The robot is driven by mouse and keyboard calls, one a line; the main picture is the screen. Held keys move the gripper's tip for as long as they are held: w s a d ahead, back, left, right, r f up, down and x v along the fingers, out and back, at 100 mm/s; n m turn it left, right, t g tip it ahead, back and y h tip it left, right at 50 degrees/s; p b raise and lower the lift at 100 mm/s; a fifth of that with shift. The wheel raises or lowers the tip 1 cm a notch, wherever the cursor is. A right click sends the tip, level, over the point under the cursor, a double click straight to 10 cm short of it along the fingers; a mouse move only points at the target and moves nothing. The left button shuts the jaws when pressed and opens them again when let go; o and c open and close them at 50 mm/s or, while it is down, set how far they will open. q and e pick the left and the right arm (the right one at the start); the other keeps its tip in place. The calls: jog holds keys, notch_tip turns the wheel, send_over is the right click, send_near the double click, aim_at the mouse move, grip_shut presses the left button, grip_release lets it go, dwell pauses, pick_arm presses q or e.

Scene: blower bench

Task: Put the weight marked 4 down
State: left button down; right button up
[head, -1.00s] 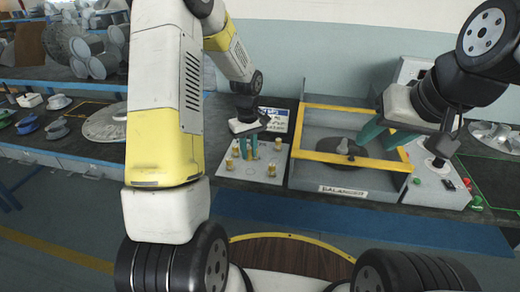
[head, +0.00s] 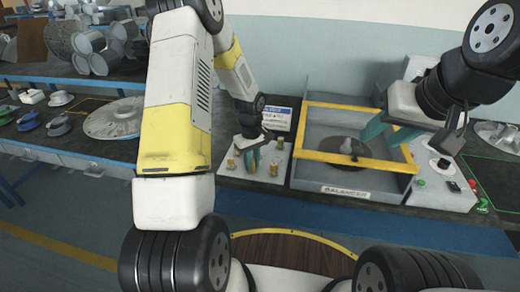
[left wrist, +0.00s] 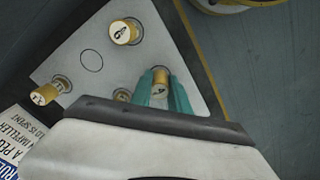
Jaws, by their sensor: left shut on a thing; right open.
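In the left wrist view my left gripper (left wrist: 163,98) is shut on a brass weight (left wrist: 160,84) with a dark mark on its pale top, too small to read surely. It is upright over the light plate (left wrist: 70,50); I cannot tell whether it touches the plate. In the head view my left gripper (head: 253,160) is low over that plate (head: 228,178), its fingers largely hiding the held weight. An empty marked circle (left wrist: 91,61) shows on the plate. My right gripper (head: 388,134) is open at the balancer's yellow frame.
The balancer (head: 345,190) stands right of the plate. A sign (head: 276,118) stands behind it.

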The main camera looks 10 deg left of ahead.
pick_arm(q)
jog(key=c, duration=1.3)
grip_release()
jog(key=shift+o, duration=0.2)
notch_tip(320, 180, up, 12)
notch_tip(320, 180, up, 9)
jog(key=m+t, duration=0.2)
send_over(252, 161)
jog(key=s, duration=0.4)
jog(key=s+d+r+m+t+h, duration=0.1)
jog(key=s+r+m+t, duration=0.1)
jog(key=s+r, duration=0.4)
jog(key=s+d+r+m+t+h, duration=0.1)
jog(key=s+r+m, duration=0.4)
jog(key=s, duration=0.9)
jog(key=shift+r+t, duration=0.35)
jog(key=shift+t, duration=0.25)
